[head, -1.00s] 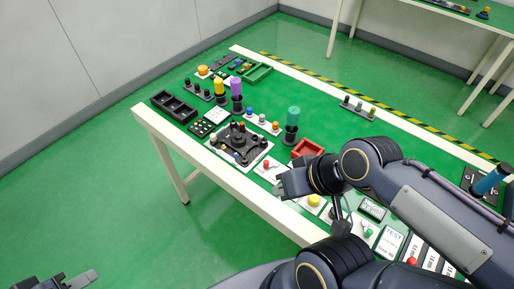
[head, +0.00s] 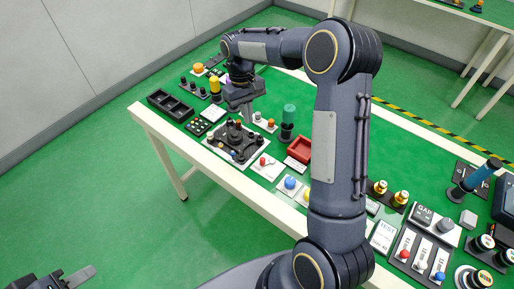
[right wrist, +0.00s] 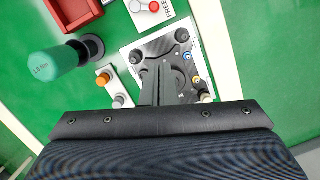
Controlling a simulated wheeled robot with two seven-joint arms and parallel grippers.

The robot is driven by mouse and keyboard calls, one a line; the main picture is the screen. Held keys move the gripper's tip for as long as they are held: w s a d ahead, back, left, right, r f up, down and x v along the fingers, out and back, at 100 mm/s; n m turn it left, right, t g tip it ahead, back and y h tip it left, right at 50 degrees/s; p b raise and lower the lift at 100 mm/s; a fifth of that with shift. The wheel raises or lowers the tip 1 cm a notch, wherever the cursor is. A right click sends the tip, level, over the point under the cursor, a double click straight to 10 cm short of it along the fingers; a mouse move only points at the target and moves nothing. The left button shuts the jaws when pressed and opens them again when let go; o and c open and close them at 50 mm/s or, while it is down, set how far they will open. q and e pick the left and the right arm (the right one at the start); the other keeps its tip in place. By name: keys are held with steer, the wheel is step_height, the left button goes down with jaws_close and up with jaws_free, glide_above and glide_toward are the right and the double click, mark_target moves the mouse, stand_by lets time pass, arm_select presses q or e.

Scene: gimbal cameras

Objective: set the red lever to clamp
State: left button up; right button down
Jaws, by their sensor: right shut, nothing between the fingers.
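A red-knobbed lever (head: 262,161) sits on a white plate beside the gimbal fixture, towards the table's near edge. In the right wrist view its red knob (right wrist: 153,6) is at the top edge, beside the printed word FREE; the rest of the plate is cut off. My right gripper (head: 247,113) is shut and empty above the gimbal fixture (head: 216,140), apart from the red lever. In the right wrist view its closed fingers (right wrist: 160,85) cover part of the fixture (right wrist: 136,48). My left gripper (head: 78,277) is at the bottom left, away from the table; its opening is unclear.
A red tray (head: 301,150) and a teal-topped post (head: 289,114) stand near the fixture. A black compartment box (head: 170,105) is at the left. My right arm hides part of the table's middle. Other levers (head: 404,253) and knobs crowd the right side.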

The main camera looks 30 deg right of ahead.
steer(key=shift+w+f+g, duration=0.3)
steer(key=shift+w+f, duration=0.45)
steer(key=shift+f, duration=0.3)
steer(key=p+x, duration=0.1)
steer(key=x, duration=0.8)
steer(key=shift+s+d+f, duration=0.15)
steer(key=shift+f, duration=0.05)
steer(key=s, duration=0.2)
steer(key=s+p, duration=0.1)
steer(key=shift+s+d+f, duration=0.15)
steer(key=shift+s+f, duration=0.05)
steer(key=shift+s, duration=0.15)
steer(key=shift+s+f, duration=0.1)
steer(key=shift+s, duration=0.05)
